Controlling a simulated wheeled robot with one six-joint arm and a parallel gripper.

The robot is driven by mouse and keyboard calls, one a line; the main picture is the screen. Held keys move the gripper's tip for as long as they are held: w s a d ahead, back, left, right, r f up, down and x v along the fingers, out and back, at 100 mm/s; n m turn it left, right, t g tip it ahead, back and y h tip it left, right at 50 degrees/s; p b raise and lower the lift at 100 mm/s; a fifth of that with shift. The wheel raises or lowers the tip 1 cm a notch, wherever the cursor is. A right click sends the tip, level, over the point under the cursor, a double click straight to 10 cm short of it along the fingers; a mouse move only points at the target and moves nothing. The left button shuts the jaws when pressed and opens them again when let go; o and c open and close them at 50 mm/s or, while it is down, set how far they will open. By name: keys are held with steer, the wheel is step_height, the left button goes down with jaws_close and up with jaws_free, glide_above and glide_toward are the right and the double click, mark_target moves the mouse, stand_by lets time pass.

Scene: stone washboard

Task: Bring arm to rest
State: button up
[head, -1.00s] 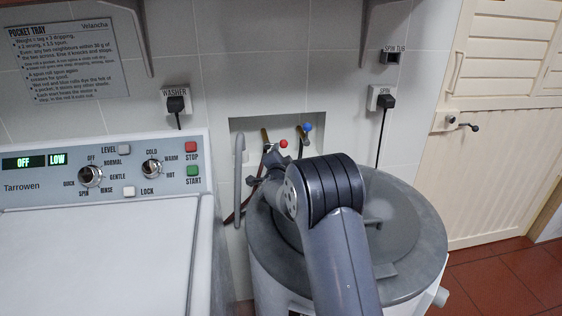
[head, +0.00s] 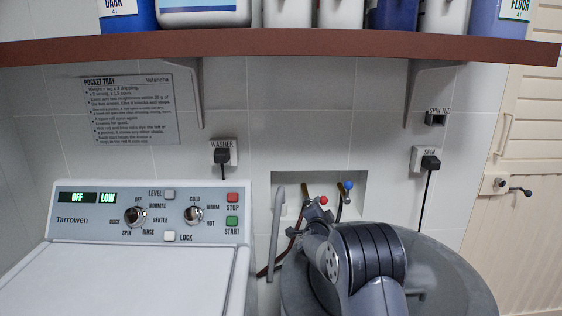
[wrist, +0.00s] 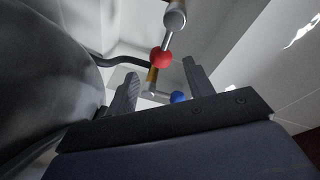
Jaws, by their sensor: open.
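My arm is folded above the grey spin tub (head: 455,275) at the lower right of the head view. My gripper (wrist: 160,92) shows in the wrist view with its two fingers apart and nothing between them held. A red tap knob (wrist: 161,57) and a blue tap knob (wrist: 180,97) appear beyond the fingers. In the head view the red knob (head: 323,200) and blue knob (head: 348,185) stand in the wall recess, just behind my wrist. The fingertips are hard to make out in the head view.
A white washer (head: 120,285) stands at the left, its display reading OFF and LOW. A brown shelf (head: 300,47) with several bottles crosses above. A grey hose (head: 277,235) hangs beside the recess. A cream door (head: 515,240) is at the right.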

mark_target(323, 201)
steer(key=shift+p+x, duration=0.9)
steer(key=shift+x, duration=2.6)
steer(key=shift+s, duration=0.1)
